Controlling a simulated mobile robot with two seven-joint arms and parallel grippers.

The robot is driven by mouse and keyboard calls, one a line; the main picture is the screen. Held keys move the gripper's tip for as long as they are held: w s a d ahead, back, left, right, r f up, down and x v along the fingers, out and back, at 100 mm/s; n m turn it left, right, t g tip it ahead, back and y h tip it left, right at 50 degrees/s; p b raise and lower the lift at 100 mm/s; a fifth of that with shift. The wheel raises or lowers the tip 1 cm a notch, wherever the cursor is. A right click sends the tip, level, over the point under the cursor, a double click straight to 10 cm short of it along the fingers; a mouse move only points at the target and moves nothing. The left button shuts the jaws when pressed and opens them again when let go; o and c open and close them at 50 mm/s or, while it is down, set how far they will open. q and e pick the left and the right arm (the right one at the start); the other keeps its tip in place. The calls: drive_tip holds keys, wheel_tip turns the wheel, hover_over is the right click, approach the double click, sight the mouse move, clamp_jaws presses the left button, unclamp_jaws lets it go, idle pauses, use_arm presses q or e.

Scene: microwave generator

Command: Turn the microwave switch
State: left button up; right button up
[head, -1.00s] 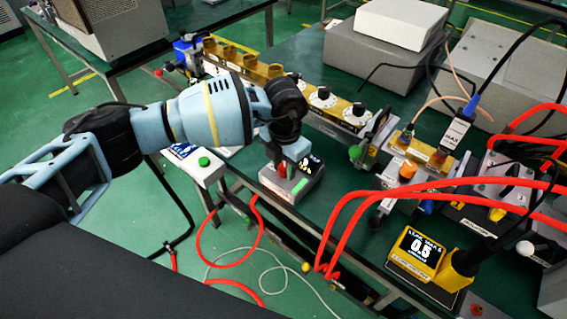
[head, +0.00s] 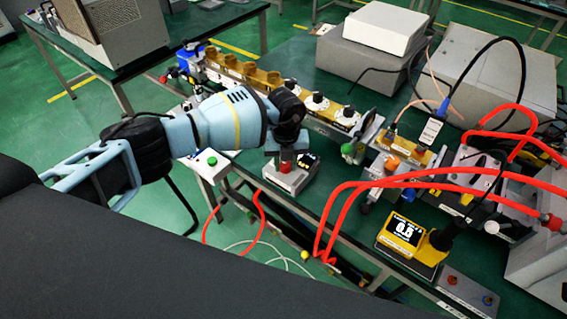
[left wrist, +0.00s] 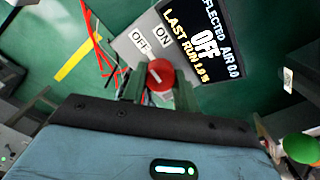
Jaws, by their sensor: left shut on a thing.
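The microwave switch is a red knob (left wrist: 160,75) on a grey box with printed ON and OFF labels; the way it points is unclear. In the head view the grey box (head: 291,184) stands at the table's near edge. The box's dark display (left wrist: 203,42) reads OFF and LAST RUN, with small figures. My left gripper (left wrist: 158,92) has one finger on each side of the red knob and is shut on it. In the head view my left gripper (head: 286,158) comes down onto the box from above, hiding most of the knob. My right gripper is not in view.
Red hoses (head: 345,215) loop across the table to the right. A yellow meter (head: 404,236) stands at the near right.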

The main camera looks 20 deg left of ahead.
sight(286, 164)
use_arm(q)
drive_tip(key=shift+n, duration=0.4)
drive_tip(key=o, duration=1)
drive_tip(key=shift+r, duration=0.1)
drive_tip(key=shift+r+p, duration=0.4)
drive_tip(key=shift+r, duration=3.45)
